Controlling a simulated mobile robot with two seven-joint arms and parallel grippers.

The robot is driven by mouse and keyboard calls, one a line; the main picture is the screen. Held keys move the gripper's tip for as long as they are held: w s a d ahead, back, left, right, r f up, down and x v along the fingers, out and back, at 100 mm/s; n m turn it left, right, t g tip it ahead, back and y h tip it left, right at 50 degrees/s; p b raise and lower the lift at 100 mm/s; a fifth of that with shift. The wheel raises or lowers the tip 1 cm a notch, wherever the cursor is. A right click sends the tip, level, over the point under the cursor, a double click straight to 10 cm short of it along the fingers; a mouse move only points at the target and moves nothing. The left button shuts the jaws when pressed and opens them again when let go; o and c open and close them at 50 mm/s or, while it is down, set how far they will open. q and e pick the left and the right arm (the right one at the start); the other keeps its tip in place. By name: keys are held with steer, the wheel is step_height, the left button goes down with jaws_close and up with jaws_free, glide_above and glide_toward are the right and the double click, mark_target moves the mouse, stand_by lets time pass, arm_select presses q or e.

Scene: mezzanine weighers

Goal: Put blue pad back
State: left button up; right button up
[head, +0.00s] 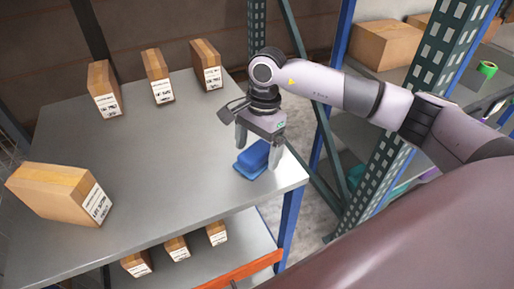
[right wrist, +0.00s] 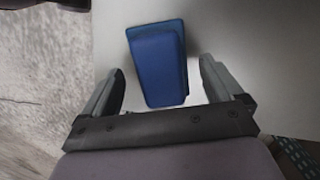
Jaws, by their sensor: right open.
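The blue pad (head: 252,159) lies on the grey metal shelf top near its right front corner. It looks like a thick blue block on a slightly wider, lighter blue base. My right gripper (head: 258,150) is over the pad with its fingers apart, one on each side. In the right wrist view the pad (right wrist: 158,66) sits between and beyond the open fingers of the right gripper (right wrist: 160,92), with gaps on both sides. The pad's far side is hidden in the head view. My left gripper is not in view.
The shelf top (head: 160,190) holds several cardboard boxes, with one large box (head: 60,193) at the left. Smaller boxes (head: 177,248) stand on the level below. A blue post (head: 289,222) and green rack uprights (head: 387,165) stand close on the right. The shelf's middle is clear.

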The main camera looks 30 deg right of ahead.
mark_target(263, 146)
step_height(263, 146, up, 12)
steer(key=d, duration=0.1)
steer(key=shift+w+d+f, duration=0.2)
steer(key=shift+w+d, duration=0.1)
steer(key=shift+d, duration=0.05)
steer(key=shift+s+f, duration=0.1)
